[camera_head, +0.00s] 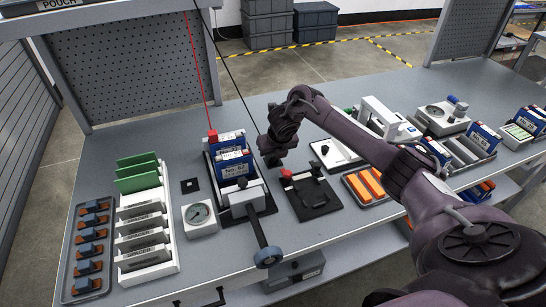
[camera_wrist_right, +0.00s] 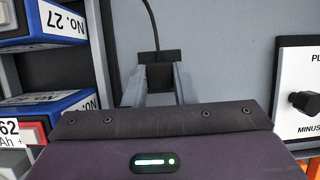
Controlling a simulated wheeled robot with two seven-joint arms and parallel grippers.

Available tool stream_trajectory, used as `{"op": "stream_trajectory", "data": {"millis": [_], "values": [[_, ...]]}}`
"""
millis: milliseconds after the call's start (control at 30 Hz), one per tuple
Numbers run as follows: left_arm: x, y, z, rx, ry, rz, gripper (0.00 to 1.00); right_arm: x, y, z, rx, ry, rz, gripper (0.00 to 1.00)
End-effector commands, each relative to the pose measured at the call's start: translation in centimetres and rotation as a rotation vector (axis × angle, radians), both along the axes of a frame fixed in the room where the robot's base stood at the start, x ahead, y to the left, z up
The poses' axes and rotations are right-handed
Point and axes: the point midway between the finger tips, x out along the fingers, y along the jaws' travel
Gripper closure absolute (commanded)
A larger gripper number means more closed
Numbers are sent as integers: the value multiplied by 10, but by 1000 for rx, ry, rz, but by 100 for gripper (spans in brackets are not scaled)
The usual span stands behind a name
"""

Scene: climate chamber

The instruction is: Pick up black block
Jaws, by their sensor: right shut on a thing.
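The black block (camera_wrist_right: 160,76) is on the end of a black cable. In the right wrist view it sits between the two grey fingers of my right gripper (camera_wrist_right: 160,92), which is shut on it. In the head view my right gripper (camera_head: 272,160) is over the table, just right of the blue batteries (camera_head: 232,160). The block is hard to make out there, but the black cable (camera_head: 239,94) runs down to the gripper. My left gripper is not in view.
A red block (camera_head: 212,136) on a red cable is at the batteries' far end. A clamp with a long lever (camera_head: 260,230) stands in front of them. A round gauge (camera_head: 199,214) and a black fixture (camera_head: 312,194) are nearby. A white rack (camera_head: 147,240) stands left.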

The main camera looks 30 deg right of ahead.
Motion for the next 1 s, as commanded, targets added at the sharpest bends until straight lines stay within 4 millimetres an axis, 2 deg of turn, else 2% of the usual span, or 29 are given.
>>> {"op": "stream_trajectory", "data": {"millis": [267,467,567,767,800,833,1000], "values": [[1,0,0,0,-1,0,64,0,0,2,0,-1,0,98],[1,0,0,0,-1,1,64,1,0,17,0,-4,1,98],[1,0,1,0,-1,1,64,1,0,35,-1,-5,1,98],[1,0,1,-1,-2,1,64,2,0,90,-1,-9,0,98],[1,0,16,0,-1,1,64,2,-2,111,-5,-7,0,98],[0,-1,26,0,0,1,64,1,-2,123,-5,-6,0,98],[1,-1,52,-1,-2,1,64,1,-1,165,-4,-5,0,98]]}}
